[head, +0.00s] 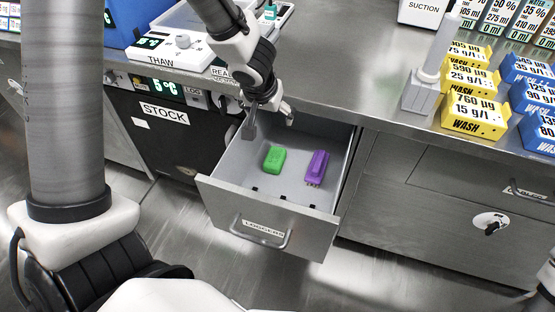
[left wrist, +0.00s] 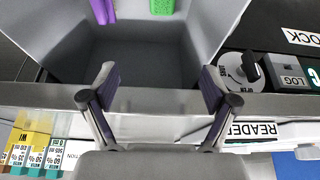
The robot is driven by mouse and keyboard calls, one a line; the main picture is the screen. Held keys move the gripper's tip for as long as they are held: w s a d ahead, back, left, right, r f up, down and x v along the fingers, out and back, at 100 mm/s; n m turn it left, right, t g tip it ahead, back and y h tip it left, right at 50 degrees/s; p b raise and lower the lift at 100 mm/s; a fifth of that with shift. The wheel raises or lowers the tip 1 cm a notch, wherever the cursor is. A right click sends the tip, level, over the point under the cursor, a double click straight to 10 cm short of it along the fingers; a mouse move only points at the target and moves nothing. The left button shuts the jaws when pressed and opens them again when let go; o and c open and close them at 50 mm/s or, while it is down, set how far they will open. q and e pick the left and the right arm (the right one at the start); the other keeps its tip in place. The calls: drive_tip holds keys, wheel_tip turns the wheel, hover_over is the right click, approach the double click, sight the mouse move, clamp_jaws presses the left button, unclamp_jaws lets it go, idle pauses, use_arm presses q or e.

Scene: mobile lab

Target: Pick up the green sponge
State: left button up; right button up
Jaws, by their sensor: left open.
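The green sponge (head: 274,160) lies in the left part of an open grey drawer (head: 225,187) labelled LOGGERS. It also shows at the top edge of the left wrist view (left wrist: 162,6), partly cut off. A purple brush-like thing (head: 317,167) lies to its right in the drawer, apart from it. My left gripper (head: 269,123) is open and empty above the back of the drawer, behind and above the sponge; its fingers (left wrist: 158,88) are spread in the left wrist view. My right gripper is not clearly in view.
The steel counter edge (head: 385,126) runs just behind the drawer. A grey stand (head: 421,95), yellow WASH boxes (head: 473,117) and blue boxes (head: 533,98) stand on the counter at right. A THAW device (head: 172,50) stands at left, above the black STOCK unit (head: 165,113).

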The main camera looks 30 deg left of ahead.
use_arm(q)
drive_tip(key=b, duration=1.4)
hover_over(272, 162)
drive_tip(key=s+d, duration=0.1)
drive_tip(key=s, duration=0.1)
wheel_tip(272, 162, down, 16)
drive_tip(key=shift+r, duration=0.15)
drive_tip(key=b+x, duration=0.2)
drive_tip(key=x, duration=0.5)
drive_tip(key=shift+a, duration=0.15)
drive_tip(key=shift+s, duration=0.1)
drive_tip(key=c, duration=1)
